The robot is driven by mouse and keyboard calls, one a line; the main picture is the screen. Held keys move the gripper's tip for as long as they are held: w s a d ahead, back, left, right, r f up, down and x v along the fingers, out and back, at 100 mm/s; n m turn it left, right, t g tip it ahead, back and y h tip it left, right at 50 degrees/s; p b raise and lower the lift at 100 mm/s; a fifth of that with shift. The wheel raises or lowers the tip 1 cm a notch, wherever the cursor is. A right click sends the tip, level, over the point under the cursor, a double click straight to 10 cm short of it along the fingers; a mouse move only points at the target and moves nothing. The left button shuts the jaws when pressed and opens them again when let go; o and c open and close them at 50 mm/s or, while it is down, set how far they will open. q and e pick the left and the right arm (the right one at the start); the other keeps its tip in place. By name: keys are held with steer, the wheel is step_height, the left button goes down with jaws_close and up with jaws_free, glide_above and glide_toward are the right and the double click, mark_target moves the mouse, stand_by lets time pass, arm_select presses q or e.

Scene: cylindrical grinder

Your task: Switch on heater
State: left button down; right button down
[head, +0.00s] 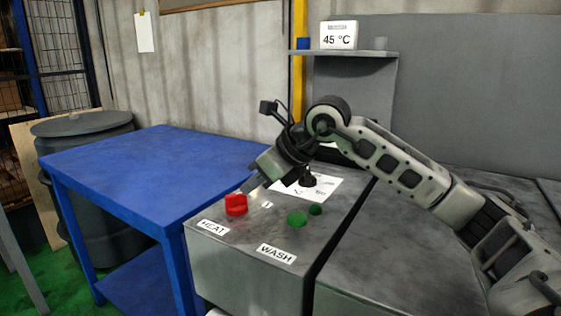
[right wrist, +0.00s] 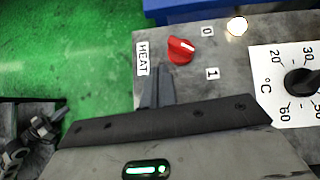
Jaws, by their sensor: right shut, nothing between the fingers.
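The red heater knob (head: 236,205) sits on the grey control box (head: 235,262), beside the HEAT label (head: 213,227). In the right wrist view the red knob (right wrist: 181,50) has a white mark, with the 0 label (right wrist: 207,31) and the 1 label (right wrist: 212,73) to its right. I cannot tell exactly which way the mark points. My right gripper (head: 250,186) is shut and empty, its fingertips (right wrist: 160,76) close beside the knob. I cannot tell whether they touch it. A round lamp (right wrist: 237,25) near the knob glows white. My left gripper is out of view.
A black temperature dial (right wrist: 302,82) on a white scale is right of the knob. A blue table (head: 150,170) stands left of the box. A display (head: 338,36) on the shelf reads 45 °C.

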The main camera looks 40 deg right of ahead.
steer(key=v, duration=0.8)
steer(key=shift+s+r, duration=0.2)
steer(key=shift+s, duration=0.05)
steer(key=shift+d, duration=0.1)
